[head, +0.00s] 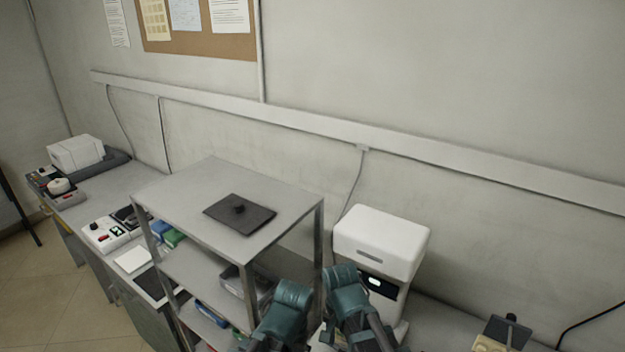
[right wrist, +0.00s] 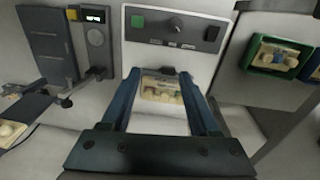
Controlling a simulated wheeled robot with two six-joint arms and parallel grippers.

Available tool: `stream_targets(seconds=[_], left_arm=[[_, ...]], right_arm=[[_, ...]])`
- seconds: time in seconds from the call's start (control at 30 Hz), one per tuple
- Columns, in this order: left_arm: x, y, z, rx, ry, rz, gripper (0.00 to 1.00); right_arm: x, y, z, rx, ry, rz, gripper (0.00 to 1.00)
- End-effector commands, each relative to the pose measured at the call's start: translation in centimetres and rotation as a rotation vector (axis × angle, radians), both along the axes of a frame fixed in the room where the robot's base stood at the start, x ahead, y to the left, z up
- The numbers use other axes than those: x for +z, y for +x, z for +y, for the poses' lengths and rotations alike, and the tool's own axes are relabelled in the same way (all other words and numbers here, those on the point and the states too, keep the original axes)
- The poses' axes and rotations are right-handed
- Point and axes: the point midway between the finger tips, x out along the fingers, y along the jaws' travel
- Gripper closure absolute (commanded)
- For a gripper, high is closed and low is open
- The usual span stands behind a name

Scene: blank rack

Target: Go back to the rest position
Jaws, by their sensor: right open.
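My right gripper (right wrist: 160,77) shows in the right wrist view with its two blue fingers spread wide. A small cream piece with pale and green parts (right wrist: 161,90) shows between the fingers, on a white surface. I see no contact with either finger, and I cannot tell how far away the piece is. In the head view the teal links of my two arms show at the bottom middle, in front of the rack and the white machine. Neither gripper can be made out there.
A grey metal rack (head: 170,205) with a dark plate (head: 240,213) on top stands left of a white machine (head: 380,240). A bench with devices (head: 105,232) runs left. The right wrist view shows a control panel (right wrist: 175,30) and a green-rimmed tray (right wrist: 252,68).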

Motion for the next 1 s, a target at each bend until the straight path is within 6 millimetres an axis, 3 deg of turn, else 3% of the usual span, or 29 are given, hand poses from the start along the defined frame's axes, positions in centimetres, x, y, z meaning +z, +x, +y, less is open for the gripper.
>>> stream_targets(seconds=[0.2, 0.4, 1.0], left_arm=[[-2.1, 0.0, 0.0, -0.002, 0.001, 0.0, 0.15], [-2.8, 0.0, 0.0, -0.003, 0.001, 0.0, 0.15], [-2.8, 0.0, 0.0, -0.003, 0.001, 0.0, 0.15]], right_arm=[[-2.1, -3.3, 0.9, 0.534, -0.011, 0.045, 0.39], [-2.7, -4.7, 1.2, 0.815, -0.016, 0.074, 0.39], [-2.8, -4.9, 1.3, 0.886, -0.016, 0.082, 0.39]])
